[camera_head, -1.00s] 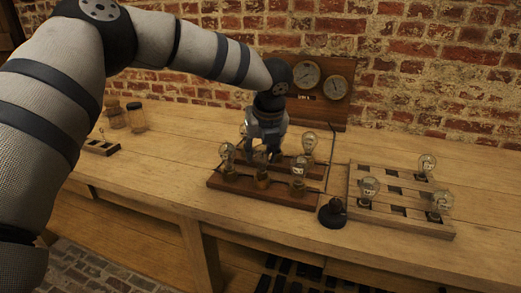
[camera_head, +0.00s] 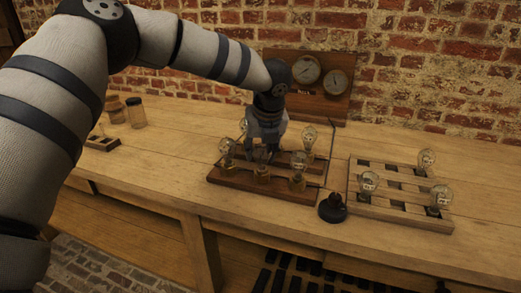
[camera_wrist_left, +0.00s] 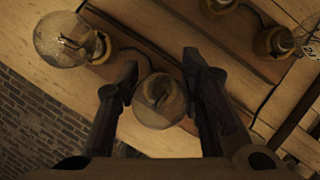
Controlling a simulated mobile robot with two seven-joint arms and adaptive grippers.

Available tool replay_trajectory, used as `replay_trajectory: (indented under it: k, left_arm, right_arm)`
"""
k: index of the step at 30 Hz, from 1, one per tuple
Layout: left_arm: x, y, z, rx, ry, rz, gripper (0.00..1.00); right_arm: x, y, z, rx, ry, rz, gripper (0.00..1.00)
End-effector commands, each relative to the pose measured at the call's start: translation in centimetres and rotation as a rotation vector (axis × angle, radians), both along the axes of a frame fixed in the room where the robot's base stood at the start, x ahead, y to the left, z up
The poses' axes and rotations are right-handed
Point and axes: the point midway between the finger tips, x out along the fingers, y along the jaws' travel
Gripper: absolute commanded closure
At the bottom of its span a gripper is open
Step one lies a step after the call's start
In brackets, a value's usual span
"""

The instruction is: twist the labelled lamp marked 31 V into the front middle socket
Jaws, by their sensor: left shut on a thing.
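My left gripper (camera_head: 262,153) is above the front row of a dark wooden socket board (camera_head: 222,178), at the front middle socket (camera_head: 262,175). In the left wrist view a clear glass lamp (camera_wrist_left: 160,102) sits between the two fingers of the gripper (camera_wrist_left: 160,72), which is shut on it. The lamp stands over or in that socket; the glass hides its base, so I cannot tell how deep it sits. Its marking is not readable. Lamps stand in the front left (camera_head: 227,148) and front right (camera_head: 298,165) sockets. My right gripper is not in view.
Lamps also stand at the back left (camera_head: 243,126) and back right (camera_head: 309,138). A slotted wooden tray (camera_head: 400,218) with three lamps is to the right. A black round-based object (camera_head: 332,208) sits between. A gauge panel (camera_head: 308,82) stands behind.

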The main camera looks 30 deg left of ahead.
Motion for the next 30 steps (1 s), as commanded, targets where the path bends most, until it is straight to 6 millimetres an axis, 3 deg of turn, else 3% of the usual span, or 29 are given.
replay_trajectory:
  k: [17, 20, 25, 30]
  left_arm:
    - [0.0, 0.0, -0.2, -0.001, -0.001, -0.016, 0.89]
    - [0.0, -0.1, 0.1, -0.003, -0.005, -0.112, 0.89]
    - [0.2, -0.5, -0.1, -0.005, -0.003, -0.441, 0.89]
    - [0.4, -0.7, -0.4, 0.0, 0.004, -0.563, 0.89]
  right_arm:
    - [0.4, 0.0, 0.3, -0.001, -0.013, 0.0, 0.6]
    - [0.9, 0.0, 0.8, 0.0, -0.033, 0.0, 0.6]
    - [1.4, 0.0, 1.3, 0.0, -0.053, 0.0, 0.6]
    - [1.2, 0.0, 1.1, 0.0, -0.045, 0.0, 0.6]
